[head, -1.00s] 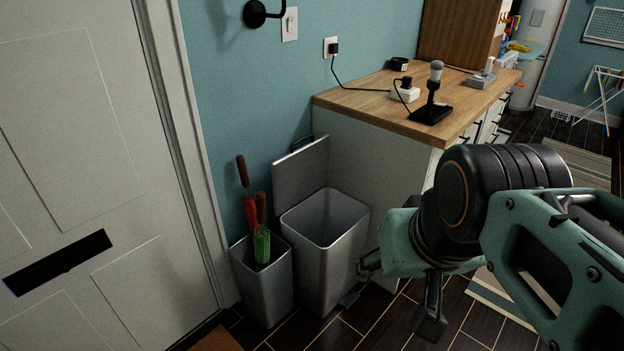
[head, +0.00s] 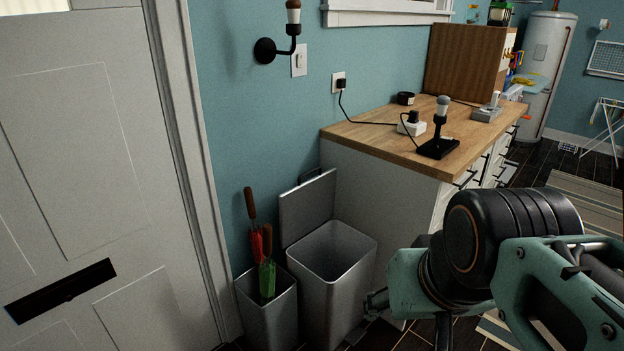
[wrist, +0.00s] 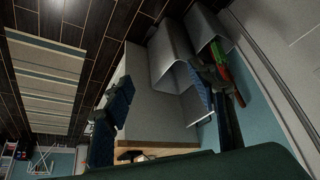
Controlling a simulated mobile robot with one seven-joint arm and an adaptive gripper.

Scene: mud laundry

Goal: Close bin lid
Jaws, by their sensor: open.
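The metal bin (head: 325,290) stands on the floor between the wall and the counter, its mouth open. Its lid (head: 308,209) is upright at the back, near the wall. The bin also shows in the wrist view (wrist: 166,58), where the picture is turned over. My gripper (head: 408,322) is to the right of the bin, close to its front right side in the head view; I cannot tell whether it touches. In the wrist view my gripper (wrist: 160,97) has its dark fingers spread apart with nothing held between them.
A smaller metal holder (head: 268,312) with red and green umbrellas (head: 267,275) stands left of the bin. A wood-topped counter (head: 390,140) bounds the right side, with a microphone-like stand (head: 440,130) on it. A white door (head: 90,150) is at the left.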

